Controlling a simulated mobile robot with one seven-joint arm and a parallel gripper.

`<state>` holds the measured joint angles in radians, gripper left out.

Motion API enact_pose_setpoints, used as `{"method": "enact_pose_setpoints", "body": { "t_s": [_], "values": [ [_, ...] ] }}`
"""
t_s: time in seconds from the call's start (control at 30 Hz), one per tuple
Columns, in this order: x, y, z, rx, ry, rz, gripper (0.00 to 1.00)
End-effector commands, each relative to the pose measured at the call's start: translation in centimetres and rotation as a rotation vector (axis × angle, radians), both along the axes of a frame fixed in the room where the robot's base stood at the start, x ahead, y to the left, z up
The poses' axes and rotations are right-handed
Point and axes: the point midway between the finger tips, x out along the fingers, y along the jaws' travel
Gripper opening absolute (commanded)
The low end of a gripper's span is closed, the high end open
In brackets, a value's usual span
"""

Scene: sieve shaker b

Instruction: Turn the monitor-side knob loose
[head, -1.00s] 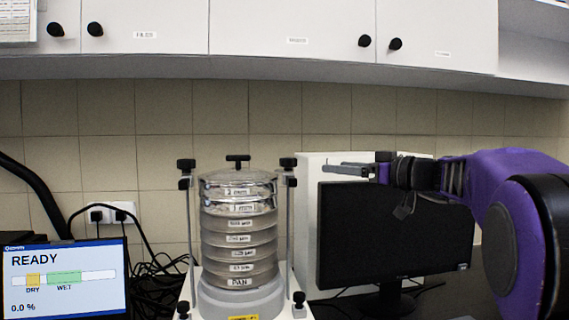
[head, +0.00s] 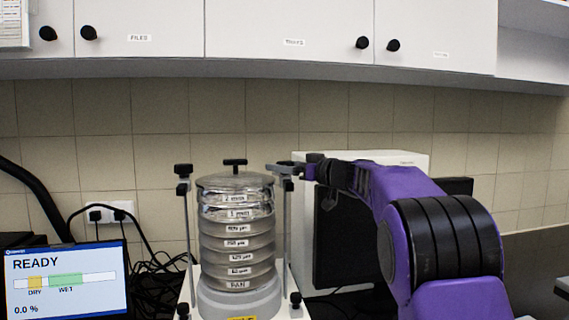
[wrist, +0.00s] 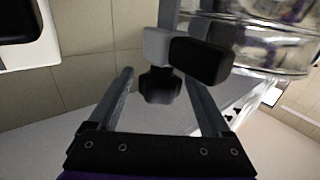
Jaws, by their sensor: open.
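The sieve shaker (head: 236,238) carries a clear-lidded stack of sieves between two upright clamp rods. The monitor-side knob is the dark one on the right rod; in the wrist view the knob (wrist: 160,86) sits between my finger tips, beside a grey block and another black piece (wrist: 200,61). My gripper (head: 285,169) is open at the top of the right rod and largely covers that knob in the head view. Whether a finger touches the knob I cannot tell. The left rod's black knob (head: 183,170) stands free.
The black monitor (head: 332,245) is partly hidden behind my arm, in front of a white box (head: 415,160). A READY display (head: 66,280) stands left. Wall cabinets (head: 290,30) hang above. Cables lie left of the shaker.

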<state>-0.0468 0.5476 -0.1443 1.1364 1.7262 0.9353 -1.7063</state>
Motion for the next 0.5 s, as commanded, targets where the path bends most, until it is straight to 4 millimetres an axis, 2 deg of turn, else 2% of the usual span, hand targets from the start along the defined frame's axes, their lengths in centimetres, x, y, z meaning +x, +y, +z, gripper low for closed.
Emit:
{"method": "enact_pose_setpoints", "body": {
  "t_s": [0.27,0.37,0.5],
  "values": [
    [0.13,0.14,-0.04,0.001,0.001,0.000,0.82],
    [0.13,0.14,-0.03,0.001,0.001,0.000,0.68],
    [0.13,0.13,-0.03,0.001,0.001,0.000,0.43]
  ]
}}
